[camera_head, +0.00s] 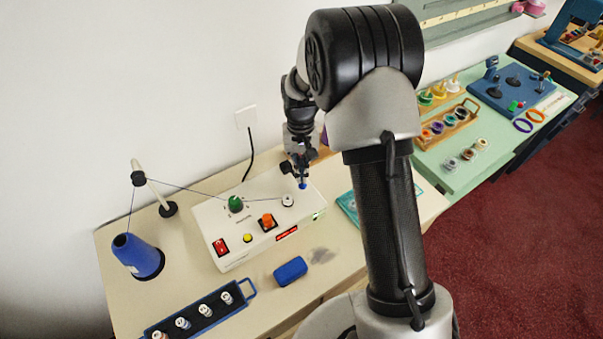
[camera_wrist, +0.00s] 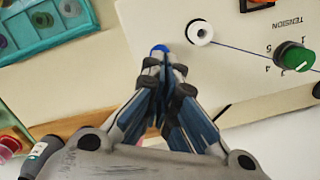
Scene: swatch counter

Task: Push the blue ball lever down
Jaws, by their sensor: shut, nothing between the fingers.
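The blue ball lever (camera_head: 303,186) shows as a small blue ball at the right end of the white machine box (camera_head: 262,206). It also shows in the wrist view (camera_wrist: 159,48), just past my fingertips. My gripper (camera_head: 299,165) is shut and empty, pointing down right above the ball. In the wrist view my gripper's tips (camera_wrist: 165,62) meet at the ball and cover part of it. I cannot tell whether they touch it. The lever's stem is hidden.
The box carries a green knob (camera_head: 236,203), an orange switch (camera_head: 267,222), a yellow button (camera_head: 247,238), a red switch (camera_head: 220,247) and a white thread guide (camera_head: 288,200) near my gripper. A thread runs to a blue cone (camera_head: 138,256). A teal tray (camera_head: 348,208) lies right of the box.

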